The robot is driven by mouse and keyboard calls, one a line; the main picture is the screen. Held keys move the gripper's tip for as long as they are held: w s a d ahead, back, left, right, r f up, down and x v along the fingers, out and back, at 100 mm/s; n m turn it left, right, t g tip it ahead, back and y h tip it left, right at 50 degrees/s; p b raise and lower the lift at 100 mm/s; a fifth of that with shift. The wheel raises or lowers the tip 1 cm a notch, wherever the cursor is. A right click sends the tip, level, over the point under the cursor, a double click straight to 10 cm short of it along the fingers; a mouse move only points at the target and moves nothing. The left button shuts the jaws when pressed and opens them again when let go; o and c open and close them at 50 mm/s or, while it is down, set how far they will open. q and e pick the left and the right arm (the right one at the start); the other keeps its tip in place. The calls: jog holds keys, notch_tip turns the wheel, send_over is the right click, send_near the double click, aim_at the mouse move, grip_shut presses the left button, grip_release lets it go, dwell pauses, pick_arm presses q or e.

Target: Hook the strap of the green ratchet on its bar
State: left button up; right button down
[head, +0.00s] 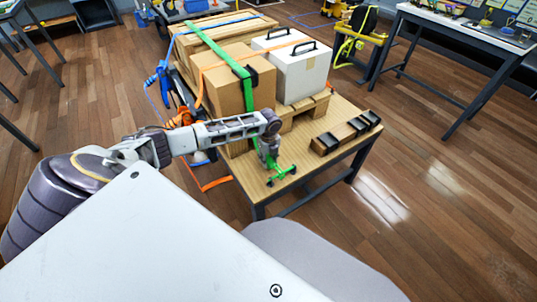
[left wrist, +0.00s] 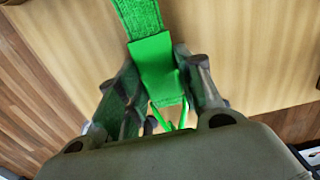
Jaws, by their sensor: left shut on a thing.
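In the left wrist view the strap (left wrist: 138,15) enters from the top and meets a flat green end piece (left wrist: 153,58). The fingers of my left gripper (left wrist: 165,95) are shut on this end piece, with thin green prongs (left wrist: 176,116) showing beyond it. In the head view a green metal part (head: 281,177) shows just below the fingertips, by the near table edge; I cannot tell whether it is hook or bar. The ratchet is not clearly visible. My right gripper is out of view.
Orange straps (head: 214,184) and a blue ratchet (head: 161,80) hang at the left side.

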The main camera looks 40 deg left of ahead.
pick_arm(q)
jog(key=shift+w+a+p, duration=0.1)
jog(key=shift+a+p, duration=0.1)
jog(key=shift+p, duration=0.1)
dwell(0.4)
jog(key=o, duration=1.2)
jog(key=shift+c, duration=0.2)
jog(key=shift+f, duration=0.1)
notch_tip(320, 180, up, 12)
jog(key=shift+d, duration=0.15)
